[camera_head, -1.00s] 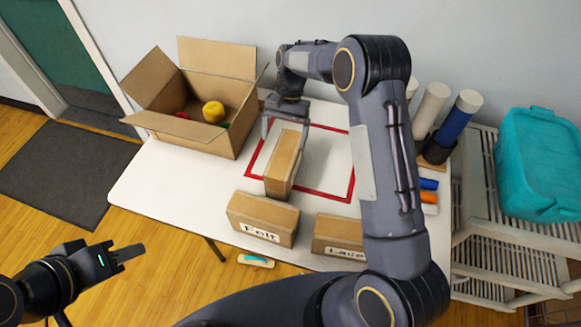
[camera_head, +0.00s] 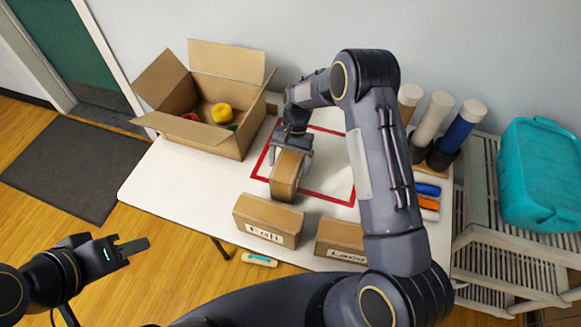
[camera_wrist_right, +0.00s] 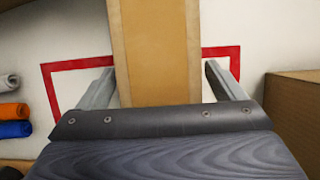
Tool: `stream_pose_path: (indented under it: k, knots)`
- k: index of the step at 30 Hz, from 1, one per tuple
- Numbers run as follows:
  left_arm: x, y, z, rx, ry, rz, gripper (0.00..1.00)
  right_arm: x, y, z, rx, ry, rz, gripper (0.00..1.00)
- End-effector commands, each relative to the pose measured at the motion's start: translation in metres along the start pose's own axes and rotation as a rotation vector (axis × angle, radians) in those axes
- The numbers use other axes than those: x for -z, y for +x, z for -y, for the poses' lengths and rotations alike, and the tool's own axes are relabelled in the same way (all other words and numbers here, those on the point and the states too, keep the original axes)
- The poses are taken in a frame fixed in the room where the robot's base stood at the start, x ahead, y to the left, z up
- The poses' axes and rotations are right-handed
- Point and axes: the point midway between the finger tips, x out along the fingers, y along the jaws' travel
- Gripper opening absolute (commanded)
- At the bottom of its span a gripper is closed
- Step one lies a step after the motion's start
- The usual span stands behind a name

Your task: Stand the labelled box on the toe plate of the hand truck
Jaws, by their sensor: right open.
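Three brown cardboard boxes are on the white table. One box (camera_head: 286,181) lies partly inside the red taped outline; no label shows on its visible faces. One near the front edge is labelled "Felt" (camera_head: 267,218), and one to its right is labelled "Lace" (camera_head: 341,238). My right gripper (camera_head: 291,152) is open, its fingers on either side of the unlabelled-looking box. In the right wrist view the box (camera_wrist_right: 155,50) stands between the open fingers (camera_wrist_right: 160,85). My left gripper (camera_head: 132,247) is over the floor at left, away from the table; its jaw gap is unclear. I see no hand truck.
An open carton (camera_head: 205,135) with a yellow ball stands at the table's back left. Upright rolls (camera_head: 433,118) and coloured rolls (camera_head: 428,190) are at the right. A shelf (camera_head: 485,230) holds a teal bin (camera_head: 540,175). The table's left front is clear.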

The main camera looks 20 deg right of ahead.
Motion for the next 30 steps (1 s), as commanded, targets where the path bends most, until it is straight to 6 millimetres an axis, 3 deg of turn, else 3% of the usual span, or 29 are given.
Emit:
stream_pose_path:
  k: [25, 30]
  knots:
    - [-0.0029, 0.0058, 0.0027, 0.000, 0.000, 0.000, 0.36, 0.0018, 0.0041, 0.0000, 0.000, 0.000, 0.000, 0.89]
    - [-0.0029, 0.0058, 0.0027, 0.000, 0.000, 0.000, 0.36, 0.0018, 0.0041, 0.0000, 0.000, 0.000, 0.000, 0.68]
